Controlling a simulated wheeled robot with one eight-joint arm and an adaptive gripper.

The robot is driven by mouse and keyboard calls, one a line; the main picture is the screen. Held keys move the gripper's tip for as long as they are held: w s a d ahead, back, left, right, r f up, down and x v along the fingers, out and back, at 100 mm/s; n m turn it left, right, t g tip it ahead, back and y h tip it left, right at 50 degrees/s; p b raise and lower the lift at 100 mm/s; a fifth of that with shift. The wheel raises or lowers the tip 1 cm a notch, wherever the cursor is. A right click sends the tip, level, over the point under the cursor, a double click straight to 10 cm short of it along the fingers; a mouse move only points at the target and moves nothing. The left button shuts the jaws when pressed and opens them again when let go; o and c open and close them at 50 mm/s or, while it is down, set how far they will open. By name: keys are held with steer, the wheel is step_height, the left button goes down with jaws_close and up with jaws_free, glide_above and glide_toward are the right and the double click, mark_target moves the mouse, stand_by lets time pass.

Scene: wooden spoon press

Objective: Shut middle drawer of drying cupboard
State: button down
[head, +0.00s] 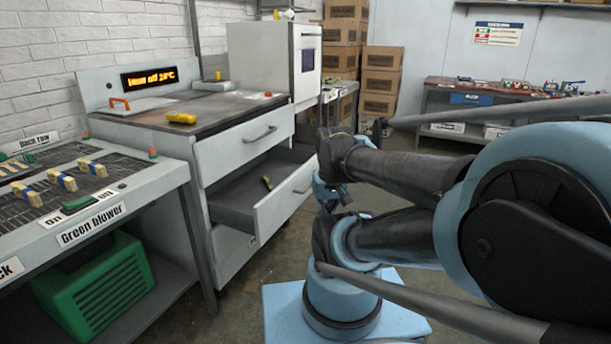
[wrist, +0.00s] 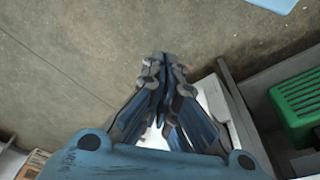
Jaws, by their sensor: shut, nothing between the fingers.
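The grey drying cupboard (head: 210,160) stands left of centre in the head view. Its middle drawer (head: 285,205) is pulled well out, with its handle on the white front and a small yellowish thing inside. The top drawer (head: 245,145) is shut. A lower drawer (head: 236,245) is also shut. My gripper (wrist: 163,62) is shut and empty in the wrist view, pointing over bare floor. In the head view, it is just right of the middle drawer's front, partly hidden by my arm. I cannot tell whether it touches the drawer.
A bench with racks and a green blower (head: 95,285) stands at the left; the blower also shows in the wrist view (wrist: 300,105). A yellow tool (head: 181,118) lies on the cupboard top. Boxes (head: 382,78) and a workbench (head: 470,105) stand behind.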

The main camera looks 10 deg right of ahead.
steer(key=w+r+m+y, duration=0.2)
steer(key=w+r+m, duration=0.1)
steer(key=w+m, duration=0.55)
steer(key=w+r+m+y, duration=0.25)
steer(key=w+m, duration=0.25)
steer(key=w, duration=0.7)
steer(key=w+d+f+m+t+y, duration=0.1)
steer(key=w+d+f+m+t, duration=0.15)
steer(key=w+d+m, duration=0.5)
steer(key=w+d+f+m+t+y, duration=0.15)
steer(key=w+d+f+m, duration=0.25)
steer(key=w, duration=0.7)
steer(key=g, duration=0.1)
glide_toward(299, 178)
step_height(299, 178, down, 4)
steer(key=a, duration=0.1)
steer(key=shift+w+a+r, duration=0.2)
steer(key=shift+w+a, duration=0.5)
steer(key=shift+a, duration=0.1)
steer(key=shift+w, duration=0.1)
